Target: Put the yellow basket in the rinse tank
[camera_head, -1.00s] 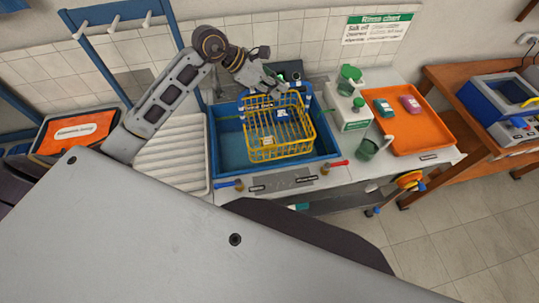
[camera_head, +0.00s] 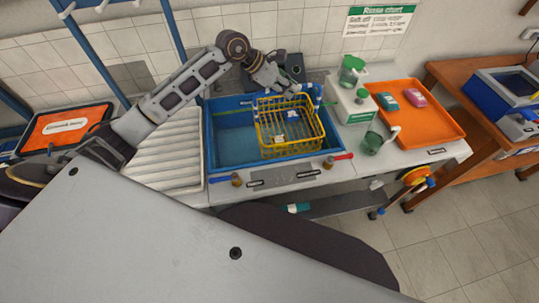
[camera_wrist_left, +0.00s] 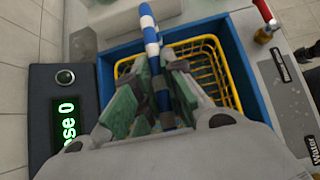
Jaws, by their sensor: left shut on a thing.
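The yellow wire basket (camera_head: 263,133) is at the right part of the blue rinse tank (camera_head: 225,155), within its rim as seen from above. I cannot tell whether it touches the tank floor. Small light items lie inside the basket. My left gripper (camera_head: 292,90) is over the basket's far side. In the left wrist view, the gripper (camera_wrist_left: 155,95) is shut on the blue-and-white striped handle (camera_wrist_left: 150,38) of the basket. The yellow wires (camera_wrist_left: 212,62) show beyond the fingers, inside the blue tank wall (camera_wrist_left: 105,75). My right gripper is not in view.
A white ribbed drainboard (camera_head: 170,155) lies left of the tank. A dark box with a green display (camera_wrist_left: 66,122) stands behind the tank. The tank's left half is empty.

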